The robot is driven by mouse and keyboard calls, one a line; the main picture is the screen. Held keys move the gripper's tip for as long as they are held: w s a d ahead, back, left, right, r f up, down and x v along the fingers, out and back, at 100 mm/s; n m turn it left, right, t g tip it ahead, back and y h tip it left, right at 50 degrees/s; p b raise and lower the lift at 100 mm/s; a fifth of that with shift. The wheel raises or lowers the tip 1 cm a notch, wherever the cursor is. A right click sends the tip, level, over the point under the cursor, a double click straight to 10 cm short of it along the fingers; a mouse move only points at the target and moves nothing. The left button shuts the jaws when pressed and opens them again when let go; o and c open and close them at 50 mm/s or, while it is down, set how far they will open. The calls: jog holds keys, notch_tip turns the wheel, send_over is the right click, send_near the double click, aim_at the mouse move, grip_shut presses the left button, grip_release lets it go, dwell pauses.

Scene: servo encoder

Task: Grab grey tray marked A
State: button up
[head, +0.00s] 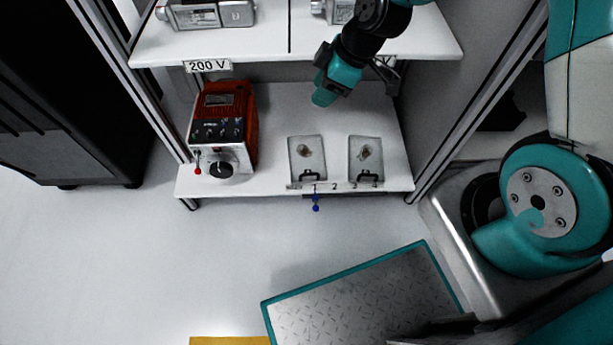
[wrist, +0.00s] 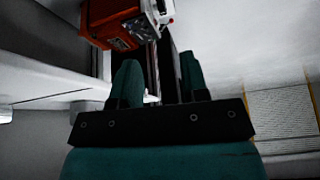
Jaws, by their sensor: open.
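Two grey trays with dark front handles sit on the lower shelf in the head view: a left one (head: 317,145) and a right one (head: 374,147). Each carries a small brownish round part. No letter A is readable on either tray. In the wrist view my gripper (wrist: 158,80) is open, with its two teal fingers apart. No tray is visible between the fingers. In the head view my arm reaches down past the upper shelf, above and behind the trays. The fingers cannot be made out clearly there.
A red device (head: 231,100) with dark knobs stands left of the trays; it also shows in the wrist view (wrist: 108,20). The upper shelf (head: 250,45) overhangs the back, with grey motor units (head: 208,14) on it. The shelf's front edge bears numbers.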

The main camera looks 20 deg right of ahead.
jog(key=d+f+n+b, duration=0.15)
jog(key=f+b, duration=0.25)
jog(key=f, duration=0.5)
jog(key=d+f+b, duration=0.2)
jog(key=f+b, duration=0.1)
jog(key=f, duration=0.7)
jog(key=d+f+n+b, duration=0.15)
jog(key=f+b, duration=0.25)
jog(key=f, duration=0.5)
jog(key=b, duration=0.6)
send_near(311, 174)
jog(key=s+x, duration=0.1)
jog(key=x, duration=0.4)
jog(key=shift+t+h, duration=0.5)
jog(key=b+x, duration=0.1)
jog(key=x, duration=0.1)
jog(key=b+x, duration=0.1)
jog(key=x, duration=0.1)
jog(key=b+x, duration=0.2)
jog(key=shift+w+a+r, duration=0.1)
jog(key=shift+w+a, duration=0.1)
jog(key=shift+w, duration=0.1)
jog(key=shift+r, duration=0.15)
grip_shut()
